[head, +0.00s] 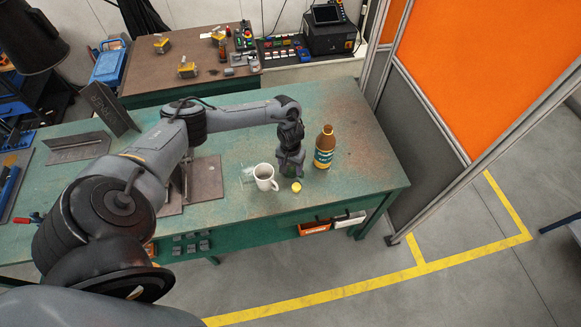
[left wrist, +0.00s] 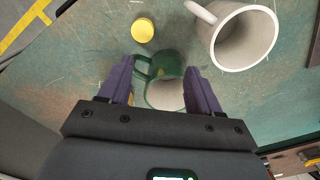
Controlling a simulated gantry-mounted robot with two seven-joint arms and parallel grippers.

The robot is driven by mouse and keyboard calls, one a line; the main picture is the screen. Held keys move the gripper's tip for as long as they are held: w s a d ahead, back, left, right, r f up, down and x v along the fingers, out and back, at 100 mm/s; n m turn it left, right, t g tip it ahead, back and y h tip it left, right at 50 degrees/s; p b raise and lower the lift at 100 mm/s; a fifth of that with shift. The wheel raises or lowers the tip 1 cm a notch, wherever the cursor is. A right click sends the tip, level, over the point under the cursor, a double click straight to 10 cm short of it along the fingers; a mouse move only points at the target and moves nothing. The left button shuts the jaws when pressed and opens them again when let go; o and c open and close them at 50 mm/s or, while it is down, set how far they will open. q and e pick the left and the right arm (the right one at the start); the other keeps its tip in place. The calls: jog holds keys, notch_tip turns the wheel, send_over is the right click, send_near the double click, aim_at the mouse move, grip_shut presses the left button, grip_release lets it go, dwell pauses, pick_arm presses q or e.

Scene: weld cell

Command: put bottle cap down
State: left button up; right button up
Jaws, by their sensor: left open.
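The yellow bottle cap (head: 296,187) lies on the green worktable (head: 350,185), near its front edge; it also shows in the left wrist view (left wrist: 143,30). My left gripper (head: 291,172) is open just behind the cap and apart from it. In the left wrist view the cap is beyond the spread fingertips (left wrist: 158,68). A dark green object with a handle (left wrist: 160,66) shows between the fingers; the gripper partly hides it. A brown bottle (head: 324,150) with a teal and yellow label stands upright to the right of the gripper. My right gripper is not in view.
A white mug (head: 265,177) stands left of the cap, also in the left wrist view (left wrist: 244,38). A clear object (head: 247,176) is beside it. Metal plates (head: 206,180) lie further left. An orange-panelled partition (head: 450,60) borders the right side. The table's right front is clear.

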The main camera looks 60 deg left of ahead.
pick_arm(q)
notch_tip(320, 180, up, 11)
jog(key=p, duration=0.2)
jog(key=d+f+m+t+h, duration=0.1)
jog(key=d+m+t, duration=0.15)
jog(key=d, duration=0.75)
jog(key=w+d+f+m+t+h, duration=0.15)
jog(key=d+m, duration=0.25)
jog(key=d, duration=0.6)
jog(key=d+f+m+t, duration=0.2)
jog(key=d+m, duration=0.1)
jog(key=d, duration=0.8)
jog(key=s+d+r, duration=0.3)
jog(key=s+r, duration=0.1)
jog(key=s+a+r+g+y, duration=0.1)
jog(key=s+a+r, duration=0.1)
jog(key=s, duration=0.4)
jog(key=s+a+r+g+y, duration=0.1)
jog(key=s+a+r, duration=0.1)
jog(key=s, duration=0.5)
jog(key=shift+a, duration=0.85)
jog(key=shift+n, duration=0.25)
notch_tip(320, 180, up, 13)
jog(key=p, duration=1.3)
